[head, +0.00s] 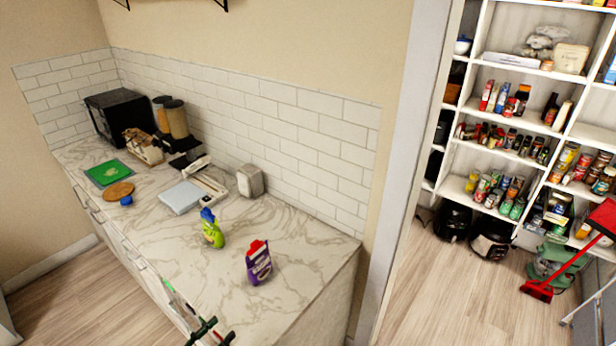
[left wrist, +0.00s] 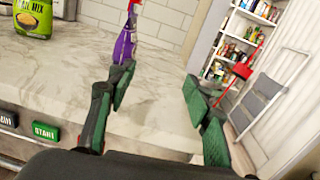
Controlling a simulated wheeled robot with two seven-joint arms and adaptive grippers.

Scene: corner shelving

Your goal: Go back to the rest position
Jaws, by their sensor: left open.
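My left gripper (head: 208,333) is at the bottom edge of the head view, by the front edge of the marble counter (head: 190,248). In the left wrist view its two green-padded fingers (left wrist: 158,92) are spread apart with nothing between them. A purple container with a red cap (head: 258,265) stands on the counter, apart from the gripper. In the left wrist view the purple container (left wrist: 124,48) is partly hidden behind the left finger. A green-yellow container with a blue cap (head: 212,232) stands farther left; its label shows in the left wrist view (left wrist: 33,18). My right gripper is not in view.
A microwave (head: 118,112), green board (head: 107,173), round wooden board (head: 118,191) and toaster (head: 250,181) stand on the counter. Stocked pantry shelves (head: 520,75) and a red broom (head: 538,290) are at the right. The counter's front right is clear.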

